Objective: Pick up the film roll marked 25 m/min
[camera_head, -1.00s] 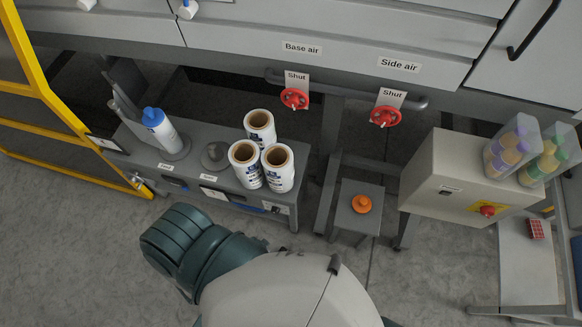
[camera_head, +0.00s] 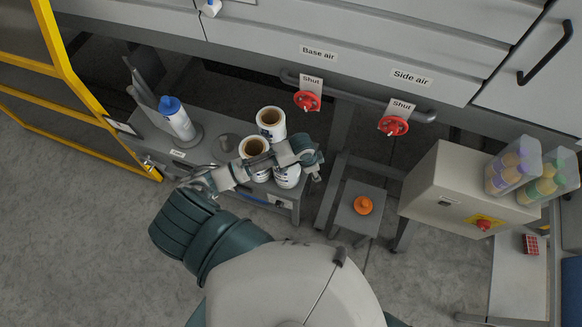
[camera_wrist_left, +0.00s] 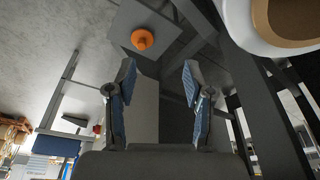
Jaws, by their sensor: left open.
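Three white film rolls with brown cores stand together on the grey bench (camera_head: 230,125): a back one (camera_head: 271,136), a front left one (camera_head: 257,172) and a front right one (camera_head: 288,181). Their markings are too small to read. My left arm crosses in front of the two front rolls, partly hiding them. My left gripper (camera_head: 312,162) is beside the front right roll. In the left wrist view the gripper (camera_wrist_left: 158,82) is open, with nothing between its fingers. A roll (camera_wrist_left: 237,22) shows close by at upper right, outside the fingers. My right gripper is out of view.
A blue-capped white bottle (camera_head: 178,119) stands left on the bench. A stool (camera_head: 350,192) with an orange knob (camera_head: 363,205) is right of the bench. Red valve handles (camera_head: 307,100) and a rail are above. A control box (camera_head: 450,190) stands further right.

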